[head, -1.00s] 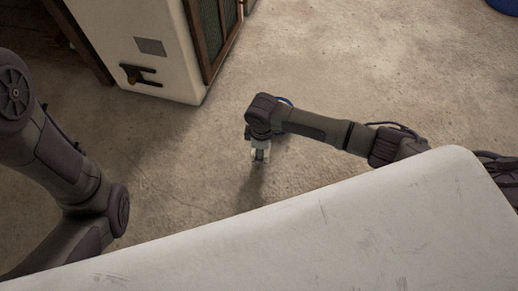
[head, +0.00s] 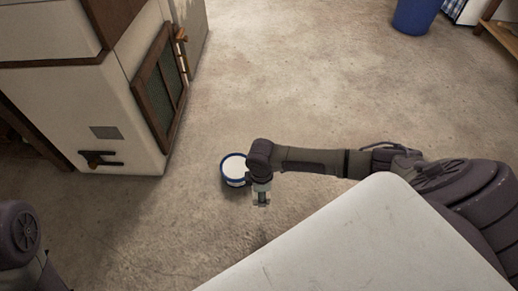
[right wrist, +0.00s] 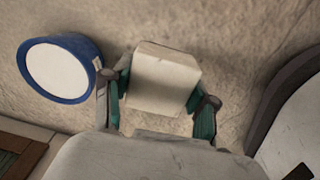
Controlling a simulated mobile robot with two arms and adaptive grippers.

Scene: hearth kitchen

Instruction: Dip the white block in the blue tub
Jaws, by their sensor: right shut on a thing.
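The white block (right wrist: 163,82) is held between the two fingers of my right gripper, as the right wrist view shows. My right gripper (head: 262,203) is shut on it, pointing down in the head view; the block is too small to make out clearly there. The blue tub (head: 224,172) is round with a blue rim and a white surface inside, upright on the floor. It lies just left of and beyond my right gripper, partly behind my wrist. In the right wrist view the tub (right wrist: 92,55) is left of the block and apart from it. My left gripper is out of view.
A cream stove (head: 130,120) with a dark-framed door stands at the left. A large blue bin (head: 414,14) is at the top right, near a wooden shelf (head: 498,40). The concrete floor (head: 310,80) between them is clear.

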